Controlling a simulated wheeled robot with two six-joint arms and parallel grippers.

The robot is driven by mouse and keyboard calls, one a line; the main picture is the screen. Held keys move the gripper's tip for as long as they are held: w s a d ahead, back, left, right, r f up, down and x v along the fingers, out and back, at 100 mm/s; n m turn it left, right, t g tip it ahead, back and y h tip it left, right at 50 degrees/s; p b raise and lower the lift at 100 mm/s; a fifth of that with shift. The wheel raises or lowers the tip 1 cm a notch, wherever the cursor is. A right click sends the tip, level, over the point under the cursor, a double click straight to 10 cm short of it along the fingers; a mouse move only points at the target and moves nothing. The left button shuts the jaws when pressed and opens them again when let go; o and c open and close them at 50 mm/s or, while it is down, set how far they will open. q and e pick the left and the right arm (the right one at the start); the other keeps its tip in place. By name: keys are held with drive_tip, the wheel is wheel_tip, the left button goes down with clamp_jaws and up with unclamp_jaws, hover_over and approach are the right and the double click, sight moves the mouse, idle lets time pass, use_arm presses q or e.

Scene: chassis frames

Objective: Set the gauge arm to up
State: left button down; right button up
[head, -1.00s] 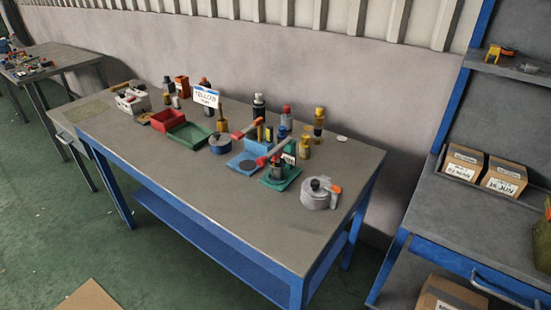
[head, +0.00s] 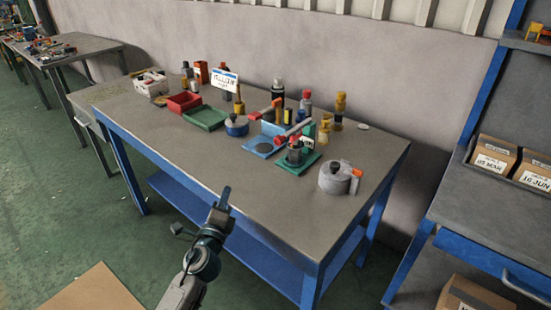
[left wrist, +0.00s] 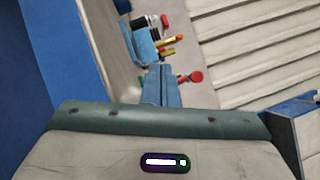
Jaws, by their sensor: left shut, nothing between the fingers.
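Several fixtures stand at the right of the bench; I cannot tell for sure which is the gauge. A blue fixture (head: 261,148) and a green-based fixture (head: 309,161) stand close together, with red-handled arms (head: 264,112) and (head: 291,133) tilted up to the right near them. A grey round device (head: 334,180) with an orange part stands nearer the right edge. My left gripper (head: 225,194) is shut and empty at the bench's front edge, apart from all of them. In the left wrist view its fingers (left wrist: 158,84) are together. My right gripper is not in view.
The bench top (head: 235,165) is clear in front of the fixtures. A blue pot (head: 236,126), a green tray (head: 205,118), a red bin (head: 184,102) and several bottles stand behind and left. A sign (head: 224,82) stands among them. A shelf unit with boxes (head: 493,156) is at the right.

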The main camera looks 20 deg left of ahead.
use_arm(q)
drive_tip(key=w+d+r+m+h, duration=0.1)
drive_tip(key=w+m+h, duration=0.1)
drive_tip(key=m+h, duration=0.1)
drive_tip(key=w+d+r+m+h, duration=0.1)
drive_tip(key=w+d+m+h, duration=0.1)
drive_tip(key=m, duration=0.4)
drive_tip(key=w+d+r+m+h, duration=0.1)
drive_tip(key=w+d+m+h, duration=0.1)
drive_tip(key=m, duration=0.3)
drive_tip(key=shift+w+d+t+h, duration=0.2)
drive_tip(key=shift+t+h, duration=0.2)
drive_tip(key=shift+h, duration=0.4)
drive_tip(key=shift+w+d+f+m+h, duration=0.1)
drive_tip(key=shift+w+d+m+h, duration=0.2)
drive_tip(key=shift+m+h, duration=0.35)
drive_tip(key=shift+w+d+m, duration=0.1)
drive_tip(key=shift+w+m, duration=0.1)
drive_tip(key=shift+m, duration=0.15)
drive_tip(key=shift+x, duration=1.15)
drive_tip(key=p+x, duration=0.1)
drive_tip(key=x, duration=0.6)
drive_tip(key=shift+w+f, duration=0.15)
drive_tip(key=shift+w, duration=0.05)
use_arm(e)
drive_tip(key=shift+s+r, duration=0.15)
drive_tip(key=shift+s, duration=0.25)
